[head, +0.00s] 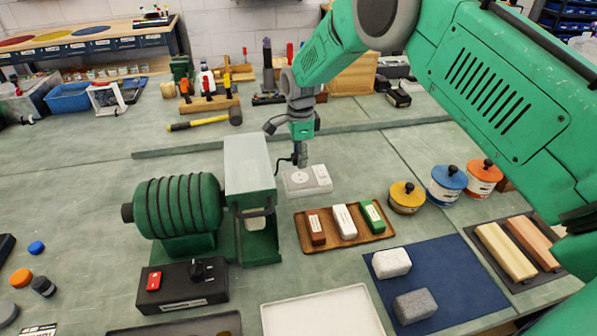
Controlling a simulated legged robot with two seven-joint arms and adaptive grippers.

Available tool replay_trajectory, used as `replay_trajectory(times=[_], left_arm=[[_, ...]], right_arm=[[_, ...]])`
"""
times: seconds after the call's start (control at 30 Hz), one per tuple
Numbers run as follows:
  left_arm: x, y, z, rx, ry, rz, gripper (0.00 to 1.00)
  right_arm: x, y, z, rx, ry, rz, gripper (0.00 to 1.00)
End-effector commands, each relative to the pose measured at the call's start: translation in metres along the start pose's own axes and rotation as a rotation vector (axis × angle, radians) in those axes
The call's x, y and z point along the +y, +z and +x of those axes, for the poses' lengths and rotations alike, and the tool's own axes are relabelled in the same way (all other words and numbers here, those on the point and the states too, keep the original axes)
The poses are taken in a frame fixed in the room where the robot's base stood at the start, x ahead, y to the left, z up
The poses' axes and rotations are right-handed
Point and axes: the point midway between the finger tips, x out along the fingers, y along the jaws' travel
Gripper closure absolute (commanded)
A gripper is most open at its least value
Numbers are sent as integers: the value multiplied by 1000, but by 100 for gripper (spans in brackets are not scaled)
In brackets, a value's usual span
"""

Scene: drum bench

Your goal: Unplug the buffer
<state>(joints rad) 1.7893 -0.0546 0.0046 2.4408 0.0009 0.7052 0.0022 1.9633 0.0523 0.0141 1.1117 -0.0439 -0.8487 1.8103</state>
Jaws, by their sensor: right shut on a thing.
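The buffer (176,208) is a green ribbed machine standing left of centre, with a pale boxy hood (249,163) on its right side. A black control box (183,285) with a red switch and a dark knob sits in front of it. A white socket block (322,177) lies on the bench just right of the hood. My right gripper (302,158) points down over the socket, shut on the dark plug, which is mostly hidden by the fingers. A thin dark cable shows beside it. I cannot tell whether the plug is seated in the socket. My left gripper is out of view.
A wooden tray (301,234) with three labelled bars lies right of the buffer. Three lidded tins (407,197) stand further right. A blue mat (452,262) with two blocks and a white tray (322,305) lie in front. Tools stand behind.

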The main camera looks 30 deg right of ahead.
Motion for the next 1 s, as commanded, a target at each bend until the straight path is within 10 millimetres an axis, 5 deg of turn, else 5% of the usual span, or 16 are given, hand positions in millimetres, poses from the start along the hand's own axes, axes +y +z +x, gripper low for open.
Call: replay_trajectory(times=[0.37,0.4,0.47,0.8,1.0], left_arm=[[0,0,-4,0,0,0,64],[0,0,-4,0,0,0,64],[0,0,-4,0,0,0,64],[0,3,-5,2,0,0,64],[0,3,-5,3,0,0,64]], right_arm=[[0,0,-5,0,0,0,100],[0,0,-5,0,0,0,59],[0,0,-5,0,-1,0,45],[0,0,-8,0,-1,0,45],[-1,1,-36,-1,-5,0,45]])
